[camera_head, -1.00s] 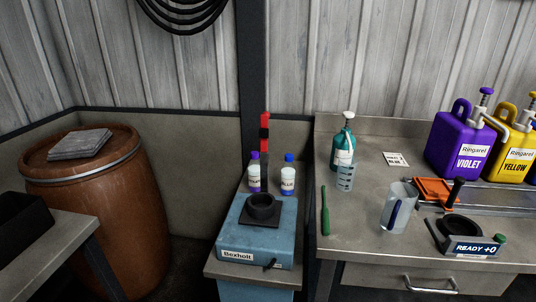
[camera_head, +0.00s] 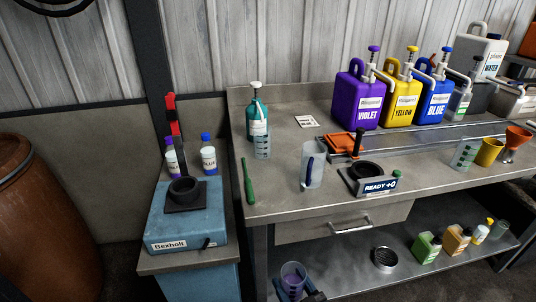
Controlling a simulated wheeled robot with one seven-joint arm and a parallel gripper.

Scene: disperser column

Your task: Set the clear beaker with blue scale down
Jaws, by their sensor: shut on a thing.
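A clear beaker (camera_head: 293,274) shows at the bottom of the head view with violet-blue colour inside. Its scale is too small to read. My gripper (camera_head: 296,294) is shut on this beaker, with dark fingers around its lower part. The beaker is upright or nearly so, in front of the bench and below its top. Most of my gripper is cut off by the picture's lower edge. Another clear beaker (camera_head: 262,144) with dark bluish marks stands on the bench beside a teal pump bottle (camera_head: 257,118).
The steel bench top (camera_head: 275,195) has free room at its front left, beside a green tool (camera_head: 248,182). A clear jug (camera_head: 313,165) and the READY +0 scale (camera_head: 372,187) stand right of that. A blue Bexholt device (camera_head: 187,228) stands left. The lower shelf (camera_head: 350,277) holds small bottles.

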